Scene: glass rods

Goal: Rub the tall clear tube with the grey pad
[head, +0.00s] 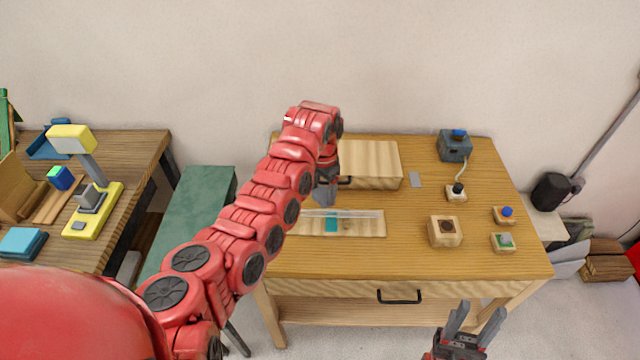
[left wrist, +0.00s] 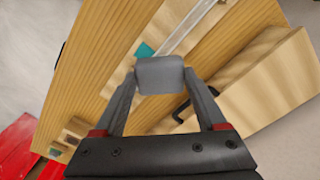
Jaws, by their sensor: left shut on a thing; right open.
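The tall clear tube (head: 355,214) lies level along a pale wooden board on the table; it also shows in the left wrist view (left wrist: 187,30). A teal patch (head: 331,225) is by the tube, and it appears beside the pad in the left wrist view (left wrist: 145,50). My left gripper (head: 325,200) is above the tube's far side. It is shut on the grey pad (left wrist: 160,75), which spans its fingertips. I cannot tell whether the pad touches the tube. My right gripper (head: 475,322) is open and empty in front of the table.
A wooden box (head: 370,160) with a dark handle stands behind the board. The front strip of tabletop is clear.

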